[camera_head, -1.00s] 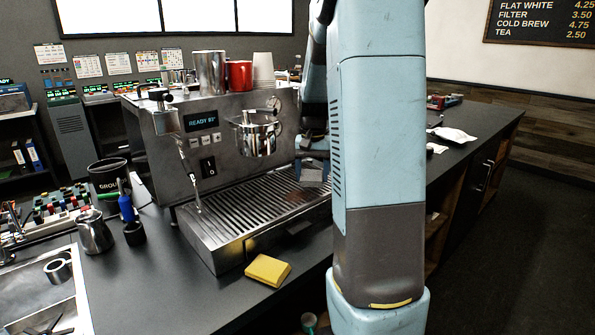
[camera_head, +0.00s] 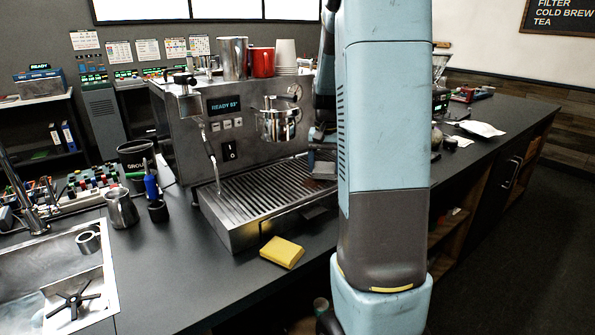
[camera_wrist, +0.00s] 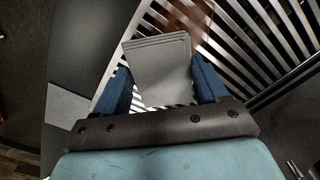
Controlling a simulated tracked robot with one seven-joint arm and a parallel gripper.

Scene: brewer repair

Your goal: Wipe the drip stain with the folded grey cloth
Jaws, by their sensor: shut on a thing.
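The folded grey cloth (camera_wrist: 158,66) is a flat, layered pad between my gripper's two blue fingers. My gripper (camera_wrist: 160,80) is shut on it, and the cloth sticks out past the fingertips. Both are over the slatted drip tray (camera_wrist: 275,45) in the wrist view. A reddish-brown drip stain (camera_wrist: 188,17) shows across the slats just beyond the cloth's far edge. In the head view the drip tray (camera_head: 262,197) juts from the front of the espresso machine (camera_head: 190,140). My gripper is at the tray's right end there, mostly hidden behind my arm. Whether the cloth touches the tray is unclear.
A yellow sponge (camera_head: 282,252) lies on the counter in front of the tray. A steel pitcher (camera_head: 121,208) and a black knock bin (camera_head: 136,160) stand to the left. The portafilter (camera_head: 278,122) hangs above the tray. A sink (camera_head: 60,275) is at the front left.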

